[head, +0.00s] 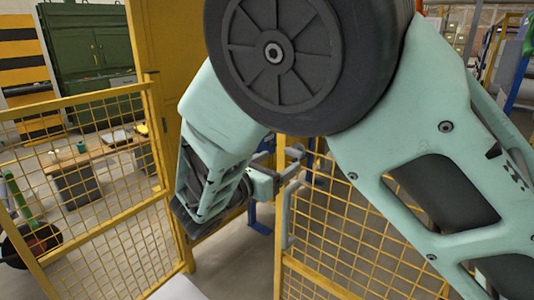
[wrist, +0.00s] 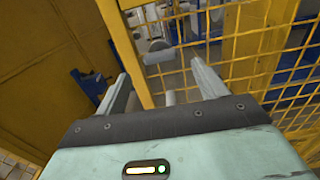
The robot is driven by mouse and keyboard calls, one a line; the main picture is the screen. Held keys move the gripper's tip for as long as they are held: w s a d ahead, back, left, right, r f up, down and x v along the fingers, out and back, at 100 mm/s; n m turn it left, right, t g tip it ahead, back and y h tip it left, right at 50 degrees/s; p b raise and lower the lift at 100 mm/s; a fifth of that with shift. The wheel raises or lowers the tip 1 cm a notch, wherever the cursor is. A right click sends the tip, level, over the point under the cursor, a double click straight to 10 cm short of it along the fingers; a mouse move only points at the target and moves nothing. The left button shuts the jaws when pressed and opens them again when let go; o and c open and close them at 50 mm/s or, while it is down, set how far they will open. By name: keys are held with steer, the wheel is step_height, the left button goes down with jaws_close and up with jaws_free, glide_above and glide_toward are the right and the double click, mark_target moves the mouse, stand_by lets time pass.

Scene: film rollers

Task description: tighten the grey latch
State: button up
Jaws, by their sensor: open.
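A pale grey, upright bar with bent ends (head: 287,218) stands at the yellow gate post in the head view; it looks like the grey latch, but I cannot be sure. My gripper (head: 293,165) is just above and beside it, at the edge of the mesh gate. In the wrist view my gripper (wrist: 162,85) has its two fingers wide apart, with nothing held between them. A yellow post (wrist: 125,48) rises between the fingers, nearer the left one. Whether a finger touches the bar or the post cannot be told.
A yellow mesh gate panel (head: 345,235) stands at the right and another mesh panel (head: 95,190) at the left. A yellow solid panel (head: 152,60) rises behind my arm. A workbench (head: 85,157) and a green cabinet (head: 92,45) are beyond the fence.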

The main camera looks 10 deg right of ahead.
mark_target(292, 155)
steer(key=x, duration=0.5)
steer(key=shift+p, duration=0.3)
steer(key=c, duration=1)
